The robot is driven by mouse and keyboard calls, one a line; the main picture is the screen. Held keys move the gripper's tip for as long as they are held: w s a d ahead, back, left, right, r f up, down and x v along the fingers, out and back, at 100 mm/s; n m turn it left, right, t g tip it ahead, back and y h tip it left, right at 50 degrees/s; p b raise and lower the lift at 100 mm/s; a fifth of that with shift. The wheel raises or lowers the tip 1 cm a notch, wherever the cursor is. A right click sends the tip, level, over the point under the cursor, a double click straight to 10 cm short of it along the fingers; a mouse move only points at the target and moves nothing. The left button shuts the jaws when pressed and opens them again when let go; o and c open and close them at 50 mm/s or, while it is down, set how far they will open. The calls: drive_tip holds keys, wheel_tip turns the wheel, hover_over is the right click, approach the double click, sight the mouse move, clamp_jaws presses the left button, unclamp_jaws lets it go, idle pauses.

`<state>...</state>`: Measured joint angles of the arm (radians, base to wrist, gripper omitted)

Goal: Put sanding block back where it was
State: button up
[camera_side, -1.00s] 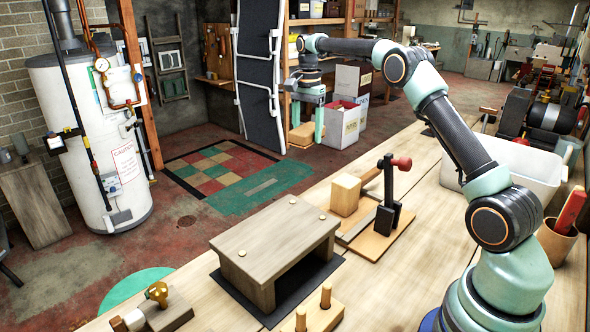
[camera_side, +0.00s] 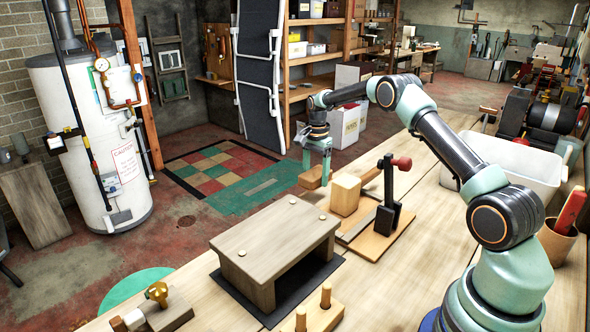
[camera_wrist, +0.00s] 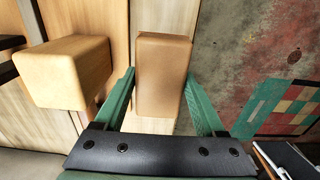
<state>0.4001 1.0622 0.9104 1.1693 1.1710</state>
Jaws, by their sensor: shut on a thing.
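The sanding block (camera_side: 313,178), a tan-brown block, is held between the green fingers of my gripper (camera_side: 317,168). My gripper is shut on it and holds it raised, near the far edge of the bench. In the wrist view the sanding block (camera_wrist: 162,62) sits between the two fingers (camera_wrist: 160,95), with its long side pointing away from the palm. Its underside is hidden. A pale wooden block (camera_side: 345,196) stands just right of it in the side view and also shows at the left of the wrist view (camera_wrist: 65,72).
A toggle clamp with red handle (camera_side: 388,205) stands on a board beside the pale block. A small wooden bench-like stand (camera_side: 275,238) sits on a dark mat (camera_side: 328,268). A pegged block (camera_side: 313,317) and a brass-knobbed piece (camera_side: 160,300) are in front. A white bin (camera_side: 520,165) stands right.

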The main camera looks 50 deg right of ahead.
sight(315, 198)
drive_tip(key=shift+f, duration=2.7)
drive_tip(key=shift+f, duration=0.15)
drive_tip(key=o, duration=1)
drive_tip(key=shift+o, duration=0.2)
